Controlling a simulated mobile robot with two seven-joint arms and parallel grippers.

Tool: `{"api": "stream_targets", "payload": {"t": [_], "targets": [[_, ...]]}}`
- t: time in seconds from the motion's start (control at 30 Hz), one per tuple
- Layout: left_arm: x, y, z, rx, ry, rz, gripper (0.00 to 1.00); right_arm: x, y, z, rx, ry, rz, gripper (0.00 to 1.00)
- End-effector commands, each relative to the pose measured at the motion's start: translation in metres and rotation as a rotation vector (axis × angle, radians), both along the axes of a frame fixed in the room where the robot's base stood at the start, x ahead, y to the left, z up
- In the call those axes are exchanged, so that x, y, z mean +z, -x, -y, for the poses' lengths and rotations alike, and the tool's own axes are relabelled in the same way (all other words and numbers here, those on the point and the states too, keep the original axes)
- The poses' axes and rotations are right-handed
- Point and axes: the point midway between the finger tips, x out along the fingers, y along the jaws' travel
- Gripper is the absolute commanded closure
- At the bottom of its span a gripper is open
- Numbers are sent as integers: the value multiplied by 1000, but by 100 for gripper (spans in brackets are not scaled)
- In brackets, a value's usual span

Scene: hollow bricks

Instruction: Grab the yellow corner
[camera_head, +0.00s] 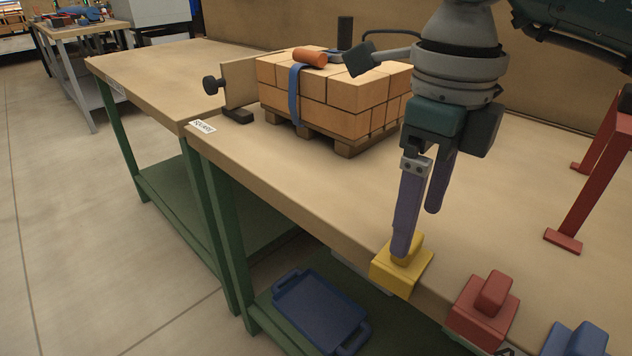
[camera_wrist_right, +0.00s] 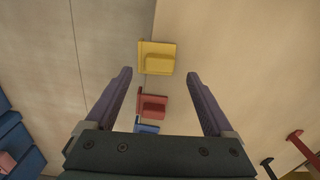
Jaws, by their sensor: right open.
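The yellow corner (camera_head: 399,272) sits at the front edge of the workbench in the head view, a block with a raised knob on top. My right gripper (camera_head: 418,230) is open and empty above it, fingers pointing down. One finger covers part of the yellow knob in the head view. In the right wrist view, the yellow corner (camera_wrist_right: 157,57) lies ahead of and between the two open fingers (camera_wrist_right: 158,75), apart from both. I cannot tell the exact height gap. My left gripper is not in view.
A red corner (camera_head: 482,312) and a blue corner (camera_head: 573,341) sit along the same edge to the right. A brick stack (camera_head: 335,100) on a pallet stands behind. A red stand (camera_head: 585,190) is at the right. A blue tray (camera_head: 320,312) lies on the lower shelf.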

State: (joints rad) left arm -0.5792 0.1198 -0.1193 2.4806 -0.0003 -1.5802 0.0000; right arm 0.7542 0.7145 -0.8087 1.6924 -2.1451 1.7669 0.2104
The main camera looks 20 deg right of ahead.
Motion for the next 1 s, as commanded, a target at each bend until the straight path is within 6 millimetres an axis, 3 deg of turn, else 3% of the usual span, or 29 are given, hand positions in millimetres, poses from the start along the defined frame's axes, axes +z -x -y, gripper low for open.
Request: {"api": "stream_targets", "payload": {"t": [0.2,0.47,1.0], "targets": [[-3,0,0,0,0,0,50,-33,0,-1,0,-2,-2,12],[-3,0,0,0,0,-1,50,-36,0,-1,1,-2,0,12],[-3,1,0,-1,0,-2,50,-36,0,-1,1,-2,0,71]]}}
